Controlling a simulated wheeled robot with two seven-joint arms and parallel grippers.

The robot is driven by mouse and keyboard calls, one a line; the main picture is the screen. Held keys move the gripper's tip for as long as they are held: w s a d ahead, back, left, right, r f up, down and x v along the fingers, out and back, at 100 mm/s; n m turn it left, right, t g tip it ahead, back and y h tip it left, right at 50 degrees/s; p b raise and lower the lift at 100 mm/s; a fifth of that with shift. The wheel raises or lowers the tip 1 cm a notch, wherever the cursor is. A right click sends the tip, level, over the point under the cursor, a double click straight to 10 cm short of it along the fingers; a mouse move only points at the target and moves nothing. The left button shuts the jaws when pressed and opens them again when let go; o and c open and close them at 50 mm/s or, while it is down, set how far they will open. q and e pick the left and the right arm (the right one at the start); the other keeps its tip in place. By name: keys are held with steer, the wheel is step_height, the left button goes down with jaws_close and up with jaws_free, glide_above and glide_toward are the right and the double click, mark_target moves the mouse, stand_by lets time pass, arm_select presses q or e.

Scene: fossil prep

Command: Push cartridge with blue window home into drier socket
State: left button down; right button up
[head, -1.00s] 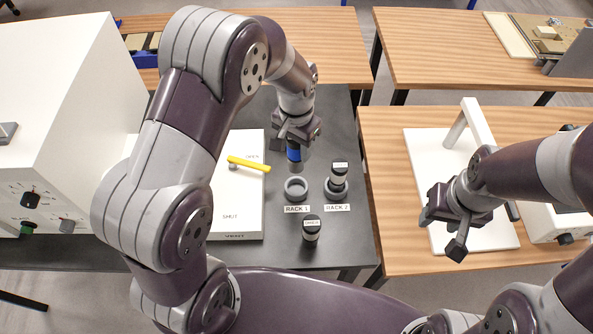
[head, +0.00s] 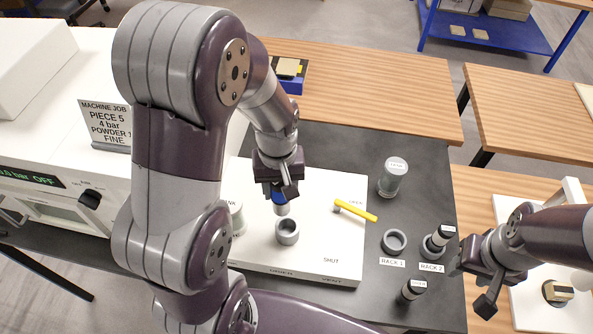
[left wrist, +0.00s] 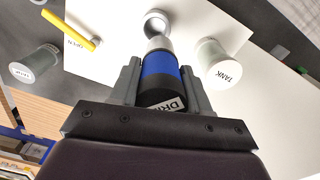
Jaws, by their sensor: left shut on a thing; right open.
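My left gripper (head: 281,184) is shut on the cartridge with the blue window (head: 279,197), which hangs roughly upright with its pale lower end down. In the left wrist view the cartridge (left wrist: 160,72) sits between both fingers, its dark label end, reading "DR…", towards me. The drier socket (head: 287,232), a grey ring on the white panel (head: 290,265), is just below the cartridge's end; it also shows in the left wrist view (left wrist: 156,23). The cartridge looks above the socket, not seated. My right gripper (head: 477,283) is open and empty at the right.
A yellow lever (head: 356,210) points towards OPEN. The TANK jar (head: 237,216) stands left of the socket, a lidded jar (head: 392,176) beyond the panel. RACK 1 (head: 394,242) is empty; a black cartridge (head: 437,240) stands in RACK 2, another (head: 412,290) on the dark tabletop.

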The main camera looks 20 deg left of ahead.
mark_target(289, 204)
arm_select(q)
steer(key=shift+s+a+f+n, duration=0.15)
steer(key=shift+s+n, duration=0.1)
steer(key=shift+n, duration=0.25)
steer(key=shift+w+d+n, duration=0.15)
steer(key=shift+d+n, duration=0.15)
steer(key=shift+d, duration=0.45)
steer(key=shift+a+f+b, duration=0.2)
steer(key=shift+f+b, duration=0.65)
steer(key=shift+f, duration=0.25)
steer(key=f+b, duration=0.1)
steer(key=d+f+b, duration=0.1)
steer(key=f, duration=0.1)
steer(key=shift+w+f+b, duration=0.15)
steer(key=shift+b, duration=0.15)
steer(key=shift+f, duration=0.15)
steer(key=shift+a, duration=0.35)
steer(key=shift+d, duration=0.35)
arm_select(e)
steer(key=f, duration=0.1)
steer(key=d+f, duration=0.1)
steer(key=f, duration=0.2)
steer(key=shift+w+d+f, duration=0.15)
steer(key=shift+d, duration=0.1)
arm_select(q)
steer(key=shift+a, duration=0.15)
arm_select(e)
steer(key=shift+a, duration=0.1)
